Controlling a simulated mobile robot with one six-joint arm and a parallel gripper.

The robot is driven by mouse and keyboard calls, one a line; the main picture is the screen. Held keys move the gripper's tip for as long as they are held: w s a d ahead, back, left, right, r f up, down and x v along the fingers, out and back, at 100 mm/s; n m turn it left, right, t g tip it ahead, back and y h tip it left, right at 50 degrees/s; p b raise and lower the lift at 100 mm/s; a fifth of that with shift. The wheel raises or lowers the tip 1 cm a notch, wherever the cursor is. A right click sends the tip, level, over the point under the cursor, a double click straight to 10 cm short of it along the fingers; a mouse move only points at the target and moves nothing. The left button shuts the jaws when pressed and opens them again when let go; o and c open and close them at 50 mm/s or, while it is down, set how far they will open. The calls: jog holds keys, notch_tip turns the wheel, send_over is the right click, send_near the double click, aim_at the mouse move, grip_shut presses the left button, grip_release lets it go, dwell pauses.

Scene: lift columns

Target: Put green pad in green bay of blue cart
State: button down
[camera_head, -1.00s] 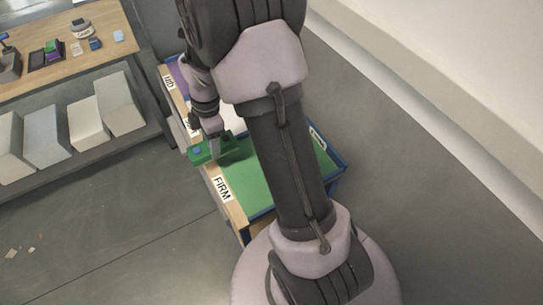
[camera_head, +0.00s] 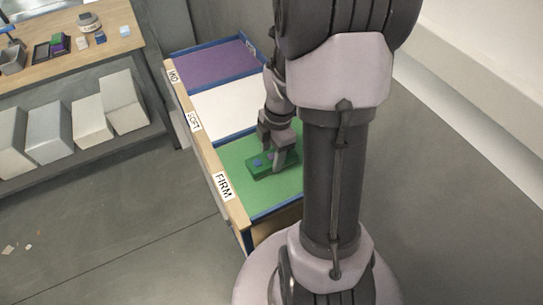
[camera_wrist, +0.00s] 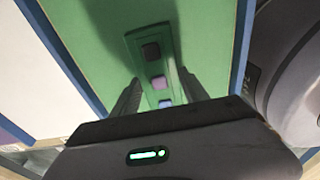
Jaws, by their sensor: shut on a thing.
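I cannot tell whether the pad touches the floor. My arm hides the bay's right part.
The cart also has a white bay (camera_head: 215,108) labelled SOFT and a purple bay (camera_head: 215,68) behind. A wooden bench (camera_head: 75,50) with small items stands at the upper left, with several pale blocks (camera_head: 88,120) on its lower shelf. A white wall ledge (camera_head: 480,110) runs along the right.

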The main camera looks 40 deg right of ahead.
jog(key=c, duration=0.6)
grip_release()
jog(key=shift+f, duration=0.1)
notch_tip(320, 180, up, 12)
jog(key=d+p, duration=0.1)
jog(key=p, duration=0.4)
jog(key=s+a+r+m+t, duration=0.1)
jog(key=a+r+m+t, duration=0.2)
jog(key=a+r+m, duration=0.8)
jog(key=shift+s+a+r+m+t+y+b, duration=0.15)
jog(key=shift+s+a+m+t+b, duration=0.25)
jog(key=shift+s+a+m, duration=1.2)
jog(key=shift+s+a+r+m+t+y+b, duration=0.15)
jog(key=shift+s+a+m+t+b, duration=0.25)
jog(key=shift+s+a+m, duration=1.2)
jog(key=shift+s+a+r+m+t+b, duration=0.15)
jog(key=shift+s+a+m+t+b, duration=0.2)
jog(key=shift+a+m, duration=1.45)
